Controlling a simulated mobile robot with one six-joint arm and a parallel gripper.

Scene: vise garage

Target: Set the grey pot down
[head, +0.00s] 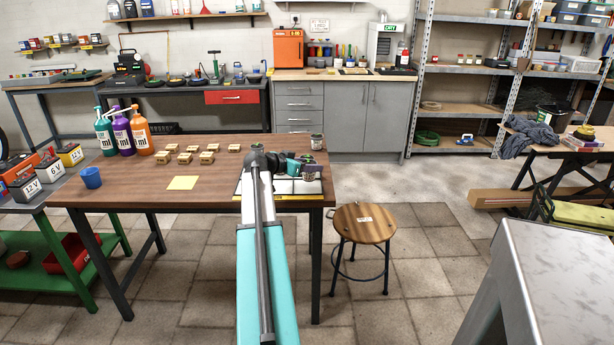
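A small grey pot (316,142) shows at the back right corner of the brown wooden table (140,187). I cannot tell whether it rests on the tabletop or is held just above it. My arm reaches forward over the table's front edge, and its wrist bends to the right. My gripper (309,160) is at the right end of the table, just in front of and below the pot in the picture. Its fingers are small and blend with the clutter there, so their opening and any contact with the pot are unclear.
A white tray or mat (284,187) lies under my wrist. Several small wooden blocks (190,154), a yellow note (183,183), a blue cup (91,177) and pump bottles (141,132) are to the left. A stool (364,224) stands right of the table. The front middle tabletop is clear.

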